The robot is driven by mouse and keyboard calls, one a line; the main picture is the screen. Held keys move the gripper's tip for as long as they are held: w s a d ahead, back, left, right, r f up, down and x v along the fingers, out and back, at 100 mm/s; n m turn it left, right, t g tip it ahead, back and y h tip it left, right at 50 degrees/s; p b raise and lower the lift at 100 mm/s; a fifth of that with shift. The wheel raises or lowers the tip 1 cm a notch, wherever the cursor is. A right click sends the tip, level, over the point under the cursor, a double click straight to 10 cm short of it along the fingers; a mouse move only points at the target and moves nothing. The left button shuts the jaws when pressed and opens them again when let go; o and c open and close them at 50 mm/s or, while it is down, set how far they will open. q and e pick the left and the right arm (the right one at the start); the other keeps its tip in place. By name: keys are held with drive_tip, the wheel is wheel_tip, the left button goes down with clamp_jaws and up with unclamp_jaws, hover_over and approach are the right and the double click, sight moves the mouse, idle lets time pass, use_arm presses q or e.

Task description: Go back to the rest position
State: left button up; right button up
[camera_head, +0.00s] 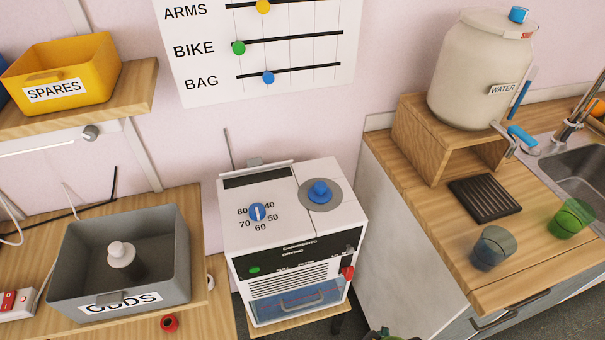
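Neither of my grippers can be made out in the head view. A small dark piece with green on it shows at the bottom edge, right of the middle, cut off by the frame; I cannot tell what it is. No held object is visible. A white machine (279,222) with a blue dial and a blue knob stands in the middle.
A yellow SPARES bin (78,72) sits on a shelf. On the right counter are a water container (470,75), a blue glass (491,248) and a green glass (571,219).

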drive_tip(key=s+f+g+b, duration=0.1)
drive_tip(key=s+f+b, duration=0.15)
drive_tip(key=f, duration=0.75)
drive_tip(key=s+f+b, duration=0.1)
drive_tip(key=s+f, duration=0.3)
drive_tip(key=f, duration=0.6)
drive_tip(key=s+d+f+b, duration=0.3)
drive_tip(key=s+f, duration=0.7)
drive_tip(key=s, duration=0.2)
drive_tip(key=shift+f+g, duration=0.4)
drive_tip(key=shift+s+d, duration=0.1)
